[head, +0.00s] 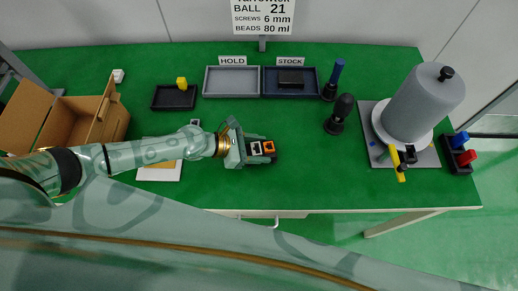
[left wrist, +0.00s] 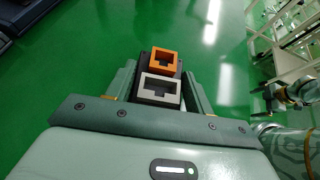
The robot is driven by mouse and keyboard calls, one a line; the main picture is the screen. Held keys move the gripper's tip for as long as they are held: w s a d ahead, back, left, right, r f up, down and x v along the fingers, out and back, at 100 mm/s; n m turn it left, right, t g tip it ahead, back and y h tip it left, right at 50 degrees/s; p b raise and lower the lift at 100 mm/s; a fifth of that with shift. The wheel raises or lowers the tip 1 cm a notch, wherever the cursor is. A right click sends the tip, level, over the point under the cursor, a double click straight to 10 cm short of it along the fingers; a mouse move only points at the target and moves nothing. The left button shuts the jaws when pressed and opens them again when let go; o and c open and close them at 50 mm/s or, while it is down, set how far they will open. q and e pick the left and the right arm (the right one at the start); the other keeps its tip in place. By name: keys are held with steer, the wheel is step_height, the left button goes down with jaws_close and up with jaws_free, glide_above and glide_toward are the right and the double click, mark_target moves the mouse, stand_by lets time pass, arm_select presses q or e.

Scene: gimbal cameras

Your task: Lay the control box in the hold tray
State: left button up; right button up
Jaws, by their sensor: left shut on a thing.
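My left gripper (head: 262,148) is shut on a dark box with a white and an orange socket-like block on it, which looks like the control box (head: 269,147). It also shows between the fingers in the left wrist view (left wrist: 160,75), orange block at the far end, white one nearer. The gripper is over the front middle of the green table. The grey hold tray (head: 232,94), under the HOLD sign, is empty, behind and a little left of the gripper. My right gripper is not clearly visible in either view.
The dark stock tray (head: 269,96) beside the hold tray holds a dark block (head: 291,77). A black tray with a yellow piece (head: 181,84) is to the left. Dark upright tools (head: 340,112) and a grey cylinder (head: 420,105) stand right. An open cardboard box (head: 66,120) is far left.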

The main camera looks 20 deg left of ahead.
arm_select(q)
steer(key=shift+f, duration=0.35)
steer(key=o, duration=1)
steer(key=shift+r, duration=0.1)
steer(key=shift+o, duration=0.2)
